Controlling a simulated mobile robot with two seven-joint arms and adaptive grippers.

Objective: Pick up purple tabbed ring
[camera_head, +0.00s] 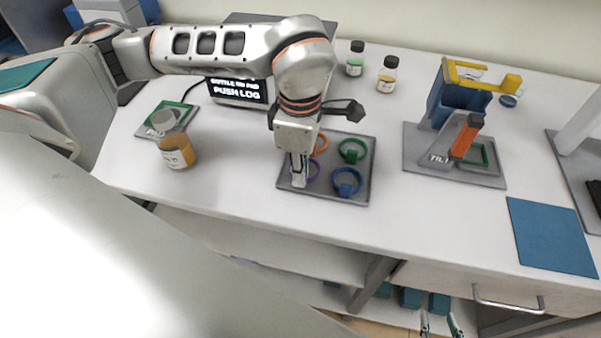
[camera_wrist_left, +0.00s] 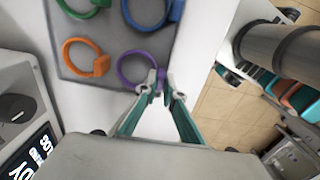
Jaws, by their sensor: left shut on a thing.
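The purple tabbed ring (camera_head: 314,171) is at the front left of a grey tray (camera_head: 327,193), partly hidden by my left gripper (camera_head: 299,181). In the left wrist view the purple ring (camera_wrist_left: 121,66) shows its loop, and its tab is between the fingertips of my left gripper (camera_wrist_left: 161,82). The left gripper is shut on the tab. I cannot tell whether the ring is clear of the tray. My right gripper (camera_head: 440,326) is at the bottom edge of the head view, below the table front, with its fingers apart and empty.
An orange ring (camera_wrist_left: 101,66), a green ring (camera_head: 352,150) and a blue ring (camera_head: 347,183) are on the same tray. An amber jar (camera_head: 178,151) stands to the left. A tilt stand (camera_head: 455,150) is to the right. The table between tray and stand is clear.

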